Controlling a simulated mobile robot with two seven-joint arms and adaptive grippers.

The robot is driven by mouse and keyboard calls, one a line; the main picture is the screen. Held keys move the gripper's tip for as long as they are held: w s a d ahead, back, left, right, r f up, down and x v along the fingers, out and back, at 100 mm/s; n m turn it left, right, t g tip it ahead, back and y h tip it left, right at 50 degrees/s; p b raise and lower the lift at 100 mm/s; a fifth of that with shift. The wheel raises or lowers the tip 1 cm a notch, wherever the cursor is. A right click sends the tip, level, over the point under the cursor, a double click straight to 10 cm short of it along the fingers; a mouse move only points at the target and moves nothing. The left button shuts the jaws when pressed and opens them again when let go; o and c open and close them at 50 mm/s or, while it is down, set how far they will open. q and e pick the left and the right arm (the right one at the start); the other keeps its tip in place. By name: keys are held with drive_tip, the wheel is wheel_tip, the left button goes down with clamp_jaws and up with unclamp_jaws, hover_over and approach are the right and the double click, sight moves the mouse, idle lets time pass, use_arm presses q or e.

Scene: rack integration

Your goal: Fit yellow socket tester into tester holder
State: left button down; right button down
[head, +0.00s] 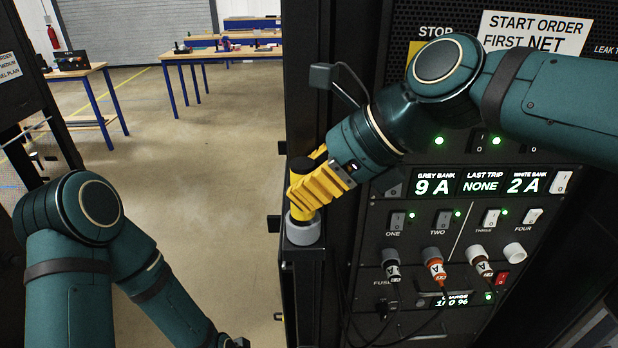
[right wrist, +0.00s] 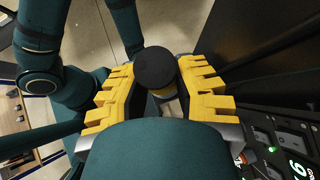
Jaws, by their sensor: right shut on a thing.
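The yellow socket tester (head: 306,213) is an upright yellow cylinder with a black top. My right gripper (head: 318,187) has yellow ridged fingers and is shut around it. In the right wrist view the tester's round black cap (right wrist: 157,68) stands between the two fingers (right wrist: 155,92). The tester's lower end is at a grey round tester holder (head: 303,232) on a dark ledge at the rack's left side. Whether it is in the holder or just above it, I cannot tell. My left arm is at the lower left, and its gripper is not in view.
The rack panel (head: 450,215) with switches, displays and several plugs with cables stands right of the holder. A black rack post (head: 305,60) rises behind the gripper. Open floor (head: 200,160) lies to the left, with blue-legged tables (head: 225,52) farther back.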

sight(312, 213)
drive_tip(key=shift+f+b, duration=0.9)
drive_tip(key=shift+f, duration=0.85)
drive_tip(key=c, duration=0.8)
unclamp_jaws()
drive_tip(key=shift+r, duration=0.1)
drive_tip(key=shift+d+r, duration=0.15)
drive_tip(key=v, duration=1.1)
drive_tip(key=shift+s+d+r, duration=0.15)
drive_tip(key=shift+d, duration=0.15)
